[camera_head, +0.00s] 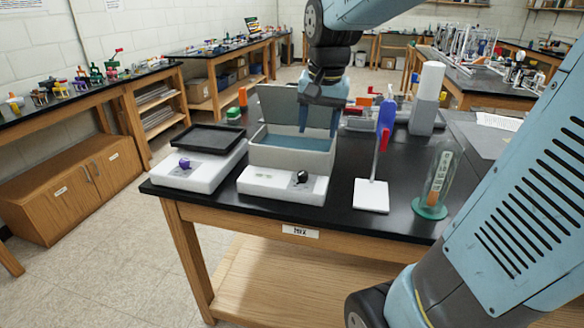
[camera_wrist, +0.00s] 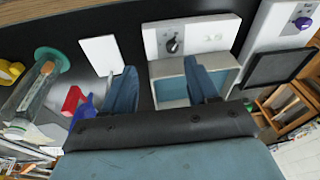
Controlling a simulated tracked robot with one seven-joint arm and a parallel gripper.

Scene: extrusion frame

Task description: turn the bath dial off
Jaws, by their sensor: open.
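The bath is a white box (camera_head: 262,184) with a teal inside, a raised grey lid behind it and a front panel. Its black dial (camera_head: 301,177) sits at the right of that panel; in the wrist view the dial (camera_wrist: 172,46) lies ahead of the fingertips. I cannot read its setting for certain. My gripper (camera_head: 318,122) points down above the bath's basin, behind the dial and apart from it. In the wrist view my gripper (camera_wrist: 160,66) has its blue fingers spread wide with nothing between them.
A white hotplate (camera_head: 203,172) with a purple knob stands left of the bath. Right of the bath are a white-based stand (camera_head: 371,195) with a blue and red upright, and a glass cylinder (camera_head: 437,183) on a green foot. The black tabletop's front edge is clear.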

